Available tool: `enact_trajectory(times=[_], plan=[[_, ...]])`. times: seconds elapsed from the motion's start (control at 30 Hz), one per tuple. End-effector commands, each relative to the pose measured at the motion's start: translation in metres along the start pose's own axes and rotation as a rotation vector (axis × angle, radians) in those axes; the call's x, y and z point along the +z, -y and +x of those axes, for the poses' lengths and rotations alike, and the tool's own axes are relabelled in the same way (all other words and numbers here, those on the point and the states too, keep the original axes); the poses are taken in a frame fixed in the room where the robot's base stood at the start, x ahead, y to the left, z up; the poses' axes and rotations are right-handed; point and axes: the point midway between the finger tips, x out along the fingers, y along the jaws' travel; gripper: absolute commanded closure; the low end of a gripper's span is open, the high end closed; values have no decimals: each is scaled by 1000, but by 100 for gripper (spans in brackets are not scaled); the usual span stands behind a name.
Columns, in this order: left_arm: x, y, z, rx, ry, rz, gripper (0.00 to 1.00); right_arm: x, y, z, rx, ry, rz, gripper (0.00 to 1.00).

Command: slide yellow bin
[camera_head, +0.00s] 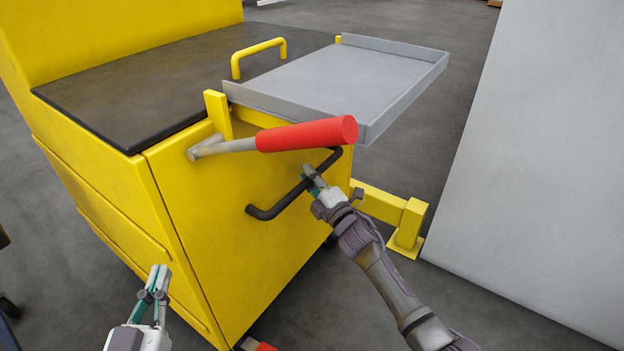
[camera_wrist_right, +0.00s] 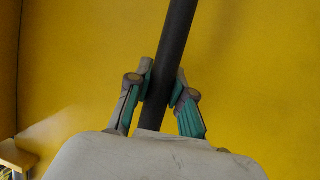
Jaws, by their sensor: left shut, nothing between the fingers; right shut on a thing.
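The yellow bin (camera_head: 185,215) is a large cart with a dark top, standing left of centre in the head view. A black bar handle (camera_head: 265,212) runs slantwise across its near end panel. My right gripper (camera_head: 308,174) is shut on this handle. The right wrist view shows the handle (camera_wrist_right: 174,50) between the two fingers (camera_wrist_right: 163,92), with the yellow panel behind it. My left gripper (camera_head: 158,278) is shut and empty, low in front of the bin's side and apart from the handle.
A lever with a red grip (camera_head: 305,135) sticks out just above the handle. A grey tray (camera_head: 345,80) on a yellow stand (camera_head: 400,222) is beside the bin. A large pale panel (camera_head: 545,170) stands at right.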

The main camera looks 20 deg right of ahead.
Motion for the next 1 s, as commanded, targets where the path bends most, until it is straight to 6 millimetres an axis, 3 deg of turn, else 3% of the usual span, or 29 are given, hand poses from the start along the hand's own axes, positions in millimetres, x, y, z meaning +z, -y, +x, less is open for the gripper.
enact_trajectory(times=[0.03, 0.5, 0.53, 0.7, 1.0], plan=[[-1, 0, 0, 1, -9, -1, 100, -5, 7, -1, -10, -7, 2, 100], [-3, -1, 0, 1, -22, -1, 100, -6, 9, 0, -13, -5, 3, 100], [-3, -1, 0, 1, -22, -1, 100, -6, 9, 0, -13, -5, 3, 78], [-3, 0, 0, 1, -22, -1, 100, -4, 7, 0, -10, -4, 2, 53], [-4, -1, 0, 2, -23, -1, 100, -2, 4, -1, -6, -1, 1, 53]])
